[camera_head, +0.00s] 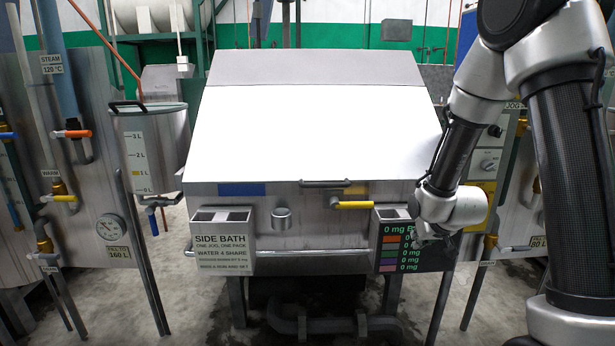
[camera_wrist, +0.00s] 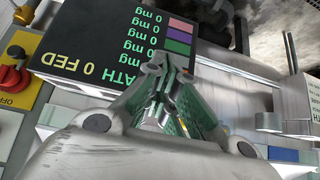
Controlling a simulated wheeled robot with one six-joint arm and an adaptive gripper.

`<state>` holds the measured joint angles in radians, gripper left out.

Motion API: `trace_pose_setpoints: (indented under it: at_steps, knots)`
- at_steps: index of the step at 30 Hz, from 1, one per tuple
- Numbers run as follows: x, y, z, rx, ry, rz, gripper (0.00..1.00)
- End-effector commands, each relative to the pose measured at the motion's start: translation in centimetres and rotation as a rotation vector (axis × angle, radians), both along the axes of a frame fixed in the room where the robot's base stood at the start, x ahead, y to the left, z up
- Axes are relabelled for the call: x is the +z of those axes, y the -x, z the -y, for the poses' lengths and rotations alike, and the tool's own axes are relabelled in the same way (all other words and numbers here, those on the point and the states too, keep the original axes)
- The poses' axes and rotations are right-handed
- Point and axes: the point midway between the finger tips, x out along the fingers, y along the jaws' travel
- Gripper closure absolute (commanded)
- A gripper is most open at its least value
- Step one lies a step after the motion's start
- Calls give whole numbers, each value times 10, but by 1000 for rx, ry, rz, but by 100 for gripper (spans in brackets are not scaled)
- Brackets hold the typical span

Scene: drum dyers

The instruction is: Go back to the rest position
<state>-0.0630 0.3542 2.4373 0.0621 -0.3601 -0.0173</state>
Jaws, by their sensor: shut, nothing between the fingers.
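My gripper (camera_head: 428,238) is in front of the right end of the machine, close to the black display panel (camera_head: 398,262) with coloured squares and "0 mg" lines. The wrist view shows my gripper (camera_wrist: 168,78) from behind, its fingers closed together and empty. In that view the display panel (camera_wrist: 100,45) appears upside down just beyond the fingertips. I cannot tell whether the fingers touch it. My arm comes down from the upper right in the head view.
The large machine with a white sloping lid (camera_head: 310,125) fills the middle. A yellow-handled valve (camera_head: 352,205) and a "SIDE BATH" box (camera_head: 222,240) are on its front. A measuring tank (camera_head: 148,150) stands left. A red knob (camera_wrist: 12,76) is near the wrist view's left edge.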

Motion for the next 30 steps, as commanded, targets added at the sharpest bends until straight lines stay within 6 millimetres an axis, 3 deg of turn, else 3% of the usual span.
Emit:
trace_pose_setpoints:
  at_steps: [2, 5, 9, 15, 19, 24, 30]
  knots:
    - [1, 40, 0, 8, -1, -167, 100]
    - [23, 98, 3, 14, 0, -354, 100]
    - [72, 177, 9, 16, 6, -534, 100]
    - [138, 264, 19, 6, 14, -606, 100]
    - [170, 293, 23, -1, 16, -529, 100]
    - [198, 302, 25, -12, 12, -385, 100]
    - [208, 305, 26, -18, 10, -333, 100]
